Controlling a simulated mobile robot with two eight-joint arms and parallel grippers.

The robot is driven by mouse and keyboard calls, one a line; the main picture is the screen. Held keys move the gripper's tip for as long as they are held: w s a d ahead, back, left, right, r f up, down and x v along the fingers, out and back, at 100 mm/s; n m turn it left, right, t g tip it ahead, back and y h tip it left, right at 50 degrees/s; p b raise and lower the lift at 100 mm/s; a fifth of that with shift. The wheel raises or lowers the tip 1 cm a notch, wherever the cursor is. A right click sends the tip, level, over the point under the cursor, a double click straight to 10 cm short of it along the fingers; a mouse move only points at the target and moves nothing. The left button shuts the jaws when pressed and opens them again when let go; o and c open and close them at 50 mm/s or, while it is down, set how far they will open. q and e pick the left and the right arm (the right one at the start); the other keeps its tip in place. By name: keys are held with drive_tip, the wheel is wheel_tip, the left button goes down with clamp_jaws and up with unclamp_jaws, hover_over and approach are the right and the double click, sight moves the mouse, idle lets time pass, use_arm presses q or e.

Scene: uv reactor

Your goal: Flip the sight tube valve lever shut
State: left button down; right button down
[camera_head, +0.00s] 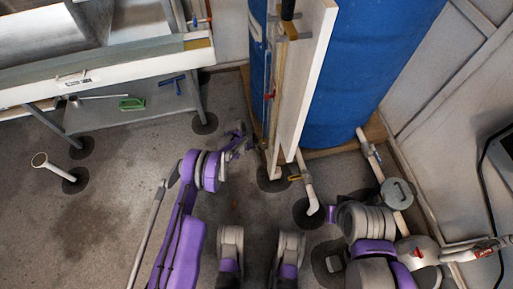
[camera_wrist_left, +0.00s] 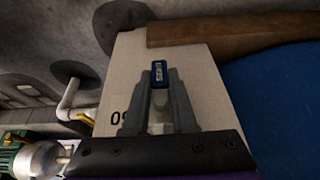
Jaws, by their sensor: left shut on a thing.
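My left gripper (camera_head: 238,147) is low beside the narrow white upright board (camera_head: 306,85) in front of the blue drum. In the left wrist view its two grey fingers (camera_wrist_left: 159,88) are closed around a small blue lever (camera_wrist_left: 159,71), whose end shows between the fingertips, in front of the white board (camera_wrist_left: 200,75). In the head view the lever is too small and covered to make out. The thin sight tube (camera_head: 270,85) runs up the board's left side. My right gripper does not show.
A large blue drum (camera_head: 365,65) stands on a wooden base (camera_head: 376,132) behind the board. White pipes with a yellow-handled valve (camera_head: 295,178) are near its foot. A metal bench with a lower shelf (camera_head: 150,105) is at the left. Open floor (camera_head: 110,200) lies below it.

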use_arm(q)
drive_tip(key=shift+w+m+t+y, duration=0.2)
drive_tip(key=shift+m+t+y, duration=0.15)
drive_tip(key=shift+t, duration=0.85)
drive_tip(key=shift+w+a+r+m+t+y, duration=0.1)
drive_tip(key=shift+w+m+t+y, duration=0.15)
drive_tip(key=shift+t, duration=0.65)
drive_tip(key=shift+w+a+r+m+t+y, duration=0.1)
drive_tip(key=shift+t+y, duration=0.2)
drive_tip(key=shift+t, duration=0.6)
drive_tip(key=c, duration=0.7)
unclamp_jaws()
drive_tip(key=p+v, duration=0.2)
drive_tip(key=v, duration=0.9)
drive_tip(key=shift+d+f+p, duration=0.1)
drive_tip(key=shift+p, duration=0.25)
